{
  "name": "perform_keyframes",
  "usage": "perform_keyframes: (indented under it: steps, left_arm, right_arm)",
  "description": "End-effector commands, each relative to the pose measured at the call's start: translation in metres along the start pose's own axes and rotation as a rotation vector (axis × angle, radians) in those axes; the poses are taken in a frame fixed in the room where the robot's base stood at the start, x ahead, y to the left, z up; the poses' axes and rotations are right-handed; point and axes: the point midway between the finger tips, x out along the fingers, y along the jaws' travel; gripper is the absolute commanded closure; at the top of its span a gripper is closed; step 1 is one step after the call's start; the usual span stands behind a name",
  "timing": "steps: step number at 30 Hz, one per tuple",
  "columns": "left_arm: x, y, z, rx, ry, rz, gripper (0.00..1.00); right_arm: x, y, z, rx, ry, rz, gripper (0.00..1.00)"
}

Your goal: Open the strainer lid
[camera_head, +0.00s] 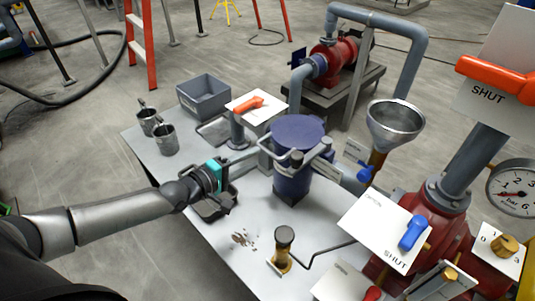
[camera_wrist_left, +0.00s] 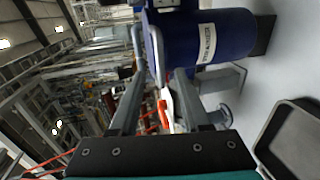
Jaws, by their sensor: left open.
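The strainer (camera_head: 291,180) is a dark blue upright cylinder on the grey table, with a round blue lid (camera_head: 298,130) on top. The lid looks down on the body. My left gripper (camera_head: 231,178) is open and empty, left of the strainer and near the bar. In the left wrist view, the labelled strainer body (camera_wrist_left: 222,37) lies beyond the open fingers (camera_wrist_left: 158,78), and grey bars (camera_wrist_left: 158,55) show between and past the fingertips. Contact with the bar cannot be told. My right gripper is not in view.
A white panel with an orange handle (camera_head: 248,104) stands behind the bar. A funnel (camera_head: 396,118) is to the right. A dark tray (camera_wrist_left: 296,140) lies by my left gripper. Metal cups (camera_head: 165,138) and a grey bin (camera_head: 204,94) are behind.

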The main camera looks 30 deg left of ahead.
Motion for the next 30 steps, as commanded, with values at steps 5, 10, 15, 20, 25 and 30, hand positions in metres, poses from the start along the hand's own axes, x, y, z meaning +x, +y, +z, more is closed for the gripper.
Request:
perform_keyframes:
  steps: [5, 10, 15, 20, 25, 30]
  left_arm:
    - [0.026, 0.0, 0.0, 0.0, 0.001, 0.004, 0.53]
    - [0.047, -0.001, 0.0, 0.001, 0.0, 0.002, 0.53]
    - [0.06, -0.001, 0.0, 0.0, 0.0, 0.0, 0.53]
    - [0.066, 0.0, 0.0, 0.001, 0.0, -0.001, 0.53]
    - [0.066, 0.0, 0.0, 0.001, 0.0, -0.001, 0.53]
    - [0.066, 0.0, 0.0, 0.001, 0.0, -0.001, 0.61]
  right_arm:
    - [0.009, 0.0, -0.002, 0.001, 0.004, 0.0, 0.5]
    - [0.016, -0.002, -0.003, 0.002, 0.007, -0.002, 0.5]
    - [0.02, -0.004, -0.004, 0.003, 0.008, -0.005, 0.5]
    - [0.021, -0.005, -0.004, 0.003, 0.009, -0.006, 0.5]
    - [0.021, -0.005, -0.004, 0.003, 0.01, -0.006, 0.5]
    - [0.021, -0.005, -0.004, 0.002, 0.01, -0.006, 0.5]
